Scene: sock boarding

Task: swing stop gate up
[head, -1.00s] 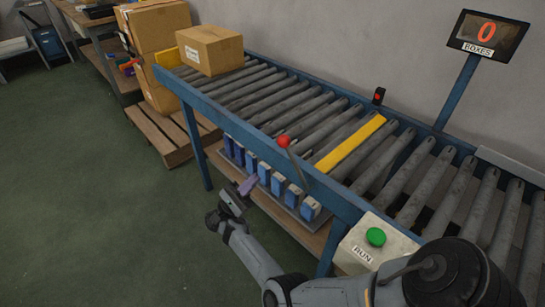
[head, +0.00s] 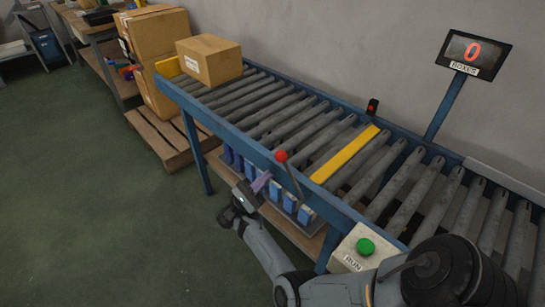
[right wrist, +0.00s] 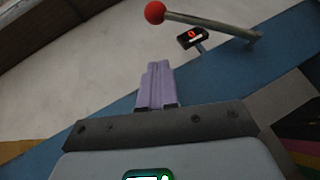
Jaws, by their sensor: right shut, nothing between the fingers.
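The yellow stop gate (head: 345,154) lies as a flat bar across the rollers near the middle of the conveyor. A lever with a red knob (head: 281,155) stands at the conveyor's near side rail, its grey rod tilted. My right gripper (head: 262,182) is shut and empty, just left of and below the knob, in front of the rail. In the right wrist view its purple fingers (right wrist: 155,86) are together, and the red knob (right wrist: 154,12) and lever rod (right wrist: 210,24) show beyond them, apart from the fingers. My left gripper is not in view.
A cardboard box (head: 209,60) sits on the rollers at the far left end. A green RUN button (head: 365,247) is on a box at the near side. A display (head: 473,53) reads 0. Blue blocks (head: 275,192) line the space under the rail. The floor at left is clear.

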